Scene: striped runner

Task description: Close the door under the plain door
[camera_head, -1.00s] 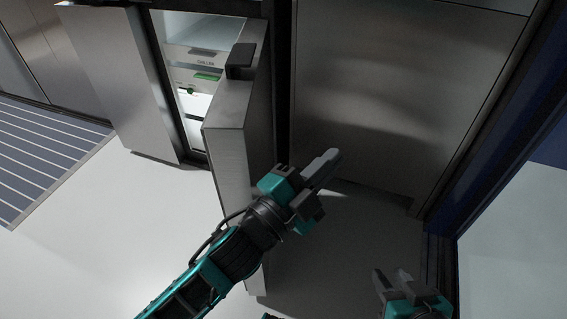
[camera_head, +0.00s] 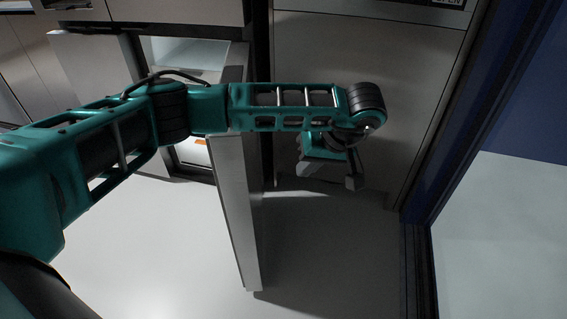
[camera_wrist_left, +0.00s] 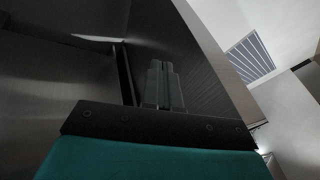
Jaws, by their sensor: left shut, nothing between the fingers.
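The open metal door (camera_head: 238,210) stands out from the cabinet, seen nearly edge-on in the head view. Its face also shows in the wrist view (camera_wrist_left: 195,60), close to the right of the fingers. My left arm reaches across over the door. My left gripper (camera_head: 332,178) hangs on the door's right side, pointing down, empty. In the wrist view its two fingers (camera_wrist_left: 163,85) are together. I cannot tell whether they touch the door. The arm hides the door's upper part and much of the lit opening (camera_head: 185,52). A plain front panel (camera_head: 180,10) is above the opening. My right gripper is not in view.
A closed metal front (camera_head: 365,60) stands right of the opening. A dark blue frame (camera_head: 450,130) bounds the right side. Another metal panel (camera_head: 85,65) stands left of the opening. Pale floor (camera_head: 170,260) is clear in front.

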